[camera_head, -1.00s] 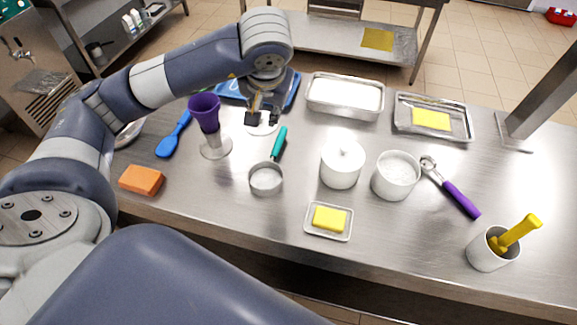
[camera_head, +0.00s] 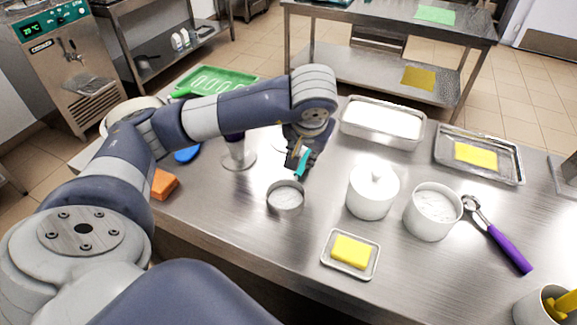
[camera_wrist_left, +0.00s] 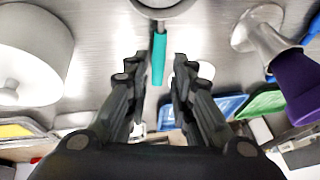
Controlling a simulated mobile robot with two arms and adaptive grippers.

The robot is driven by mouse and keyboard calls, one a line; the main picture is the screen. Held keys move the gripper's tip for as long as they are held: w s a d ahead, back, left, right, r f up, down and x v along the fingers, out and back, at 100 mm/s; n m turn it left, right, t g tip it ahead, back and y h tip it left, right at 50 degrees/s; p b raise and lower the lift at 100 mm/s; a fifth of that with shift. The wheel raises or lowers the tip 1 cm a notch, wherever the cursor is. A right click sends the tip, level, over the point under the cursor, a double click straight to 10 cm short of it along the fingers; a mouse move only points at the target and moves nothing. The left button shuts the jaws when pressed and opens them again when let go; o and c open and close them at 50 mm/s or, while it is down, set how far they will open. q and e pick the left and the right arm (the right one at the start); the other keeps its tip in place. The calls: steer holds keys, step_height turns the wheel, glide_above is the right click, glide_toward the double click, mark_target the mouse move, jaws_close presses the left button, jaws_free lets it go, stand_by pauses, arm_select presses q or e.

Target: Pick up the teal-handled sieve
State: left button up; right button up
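The sieve's round metal bowl (camera_head: 285,198) rests on the steel counter, and its teal handle (camera_head: 303,163) points away toward the back. In the left wrist view the teal handle (camera_wrist_left: 158,58) lies between the two spread fingers, with a gap visible on either side. My left gripper (camera_head: 301,160) comes down over the handle from behind; in the left wrist view the gripper (camera_wrist_left: 153,62) is open and empty. The far end of the handle is partly hidden by the gripper in the head view. My right gripper is not in view.
A white lidded pot (camera_head: 372,194) stands to the right. A small tray (camera_head: 329,262) with a yellow block is in front. A metal pan (camera_head: 383,139) is behind right.

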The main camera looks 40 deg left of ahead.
mark_target(303, 164)
arm_select(q)
steer(key=x, duration=0.3)
steer(key=shift+a+f, duration=0.1)
steer(key=shift+f, duration=0.05)
steer(key=shift+w+a+f+p, duration=0.1)
steer(key=shift+w+f+p, duration=0.1)
steer(key=shift+f+p, duration=0.25)
steer(key=p+x, duration=0.1)
steer(key=x, duration=0.3)
steer(key=shift+w+f, duration=0.15)
jaws_close()
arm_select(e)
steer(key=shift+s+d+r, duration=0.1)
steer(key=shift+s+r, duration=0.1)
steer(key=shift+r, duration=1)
